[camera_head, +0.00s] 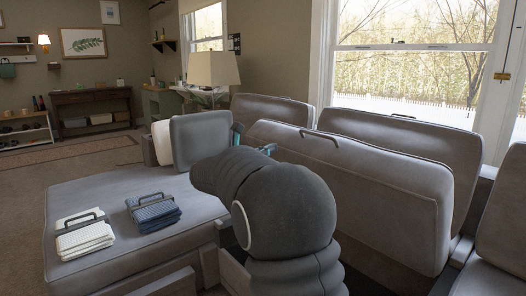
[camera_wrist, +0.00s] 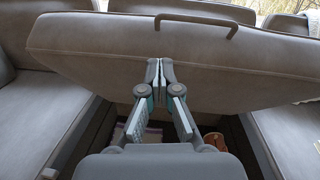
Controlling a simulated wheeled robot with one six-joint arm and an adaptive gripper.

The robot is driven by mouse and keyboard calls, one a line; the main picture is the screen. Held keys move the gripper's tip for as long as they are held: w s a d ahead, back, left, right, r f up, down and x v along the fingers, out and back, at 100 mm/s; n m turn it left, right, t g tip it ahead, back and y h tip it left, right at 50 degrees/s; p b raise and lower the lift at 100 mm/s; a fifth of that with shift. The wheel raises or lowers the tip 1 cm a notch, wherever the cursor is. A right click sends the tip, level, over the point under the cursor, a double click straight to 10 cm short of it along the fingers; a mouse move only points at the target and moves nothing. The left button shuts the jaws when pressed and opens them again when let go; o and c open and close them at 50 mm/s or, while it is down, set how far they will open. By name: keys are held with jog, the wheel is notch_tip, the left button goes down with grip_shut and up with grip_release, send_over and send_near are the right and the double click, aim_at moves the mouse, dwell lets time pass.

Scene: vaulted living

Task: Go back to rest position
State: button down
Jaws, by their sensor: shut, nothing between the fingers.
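My gripper (camera_wrist: 159,68) is shut and empty in the wrist view, its fingertips together in front of the grey seat cushion (camera_wrist: 200,50). I cannot tell whether they touch it. In the head view my dark arm fills the lower middle and hides most of the gripper; only small teal parts show beyond it. The cushion (camera_head: 365,180) is tilted up, with a bar handle (camera_head: 320,137) on its upper edge. Below it, in the wrist view, is a dark open space (camera_wrist: 100,130).
A brown round item (camera_wrist: 214,140) and a pale item (camera_wrist: 119,133) lie in the space under the cushion. White folded cloths (camera_head: 84,240) and blue folded cloths (camera_head: 156,216) lie on the chaise (camera_head: 130,190). Open floor (camera_head: 25,205) is at the left; a lamp (camera_head: 214,69) stands behind.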

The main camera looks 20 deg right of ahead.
jog(key=shift+a, duration=0.1)
jog(key=s+a+f+m+g+y, duration=0.2)
jog(key=s+f+m+y, duration=0.3)
jog(key=f, duration=0.3)
jog(key=s+a+f+m+g+y, duration=0.25)
jog(key=s+f+m, duration=0.35)
jog(key=f, duration=0.3)
jog(key=s+a+m+t+y, duration=0.1)
jog(key=s+a+m+y, duration=0.2)
jog(key=s, duration=0.6)
jog(key=s+a+m+t+y, duration=0.1)
jog(key=s+a+m+y, duration=0.2)
jog(key=s+a+m, duration=0.2)
jog(key=s+a+f+m+t+y, duration=0.1)
jog(key=s+a+m+y, duration=0.3)
jog(key=s, duration=0.9)
jog(key=a, duration=0.3)
jog(key=shift+a, duration=0.15)
jog(key=shift+f, duration=0.1)
